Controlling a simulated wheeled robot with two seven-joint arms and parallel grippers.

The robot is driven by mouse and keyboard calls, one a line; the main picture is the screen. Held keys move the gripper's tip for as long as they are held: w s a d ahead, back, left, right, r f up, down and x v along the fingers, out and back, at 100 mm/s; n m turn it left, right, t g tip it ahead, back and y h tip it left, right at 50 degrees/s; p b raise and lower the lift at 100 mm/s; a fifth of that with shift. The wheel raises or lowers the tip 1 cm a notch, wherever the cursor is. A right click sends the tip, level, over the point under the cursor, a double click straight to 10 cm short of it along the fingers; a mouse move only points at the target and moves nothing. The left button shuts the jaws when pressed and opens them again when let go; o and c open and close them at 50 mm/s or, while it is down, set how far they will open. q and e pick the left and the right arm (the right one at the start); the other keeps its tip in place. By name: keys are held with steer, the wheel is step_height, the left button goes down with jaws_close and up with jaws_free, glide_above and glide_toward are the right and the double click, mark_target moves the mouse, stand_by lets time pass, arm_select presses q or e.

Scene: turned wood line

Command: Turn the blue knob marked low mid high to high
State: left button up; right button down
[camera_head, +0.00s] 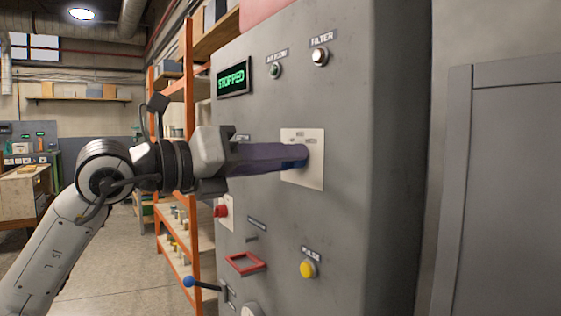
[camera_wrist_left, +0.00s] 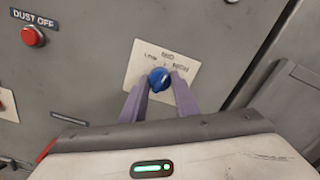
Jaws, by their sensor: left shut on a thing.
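The blue knob (camera_wrist_left: 159,79) sits on a pale plate (camera_wrist_left: 140,62) on the grey machine front. In the head view the fingers hide most of the knob (camera_head: 300,163). I cannot tell for sure which mark the knob points to. My right gripper is not in view.
The grey cabinet (camera_head: 350,215) also carries a green STOPPED display (camera_head: 231,80), a filter button (camera_head: 320,56), a yellow pulse button (camera_head: 307,269), a red frame (camera_head: 245,263) and a blue-tipped lever (camera_head: 189,281). A red button (camera_wrist_left: 33,36) is at the upper left in the wrist view.

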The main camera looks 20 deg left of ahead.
arm_select(q)
steer(key=shift+m+b, duration=0.7)
steer(key=shift+m, duration=2.7)
steer(key=o, duration=1.1)
steer(key=shift+c, duration=0.2)
steer(key=b+v, duration=0.2)
steer(key=v, duration=0.8)
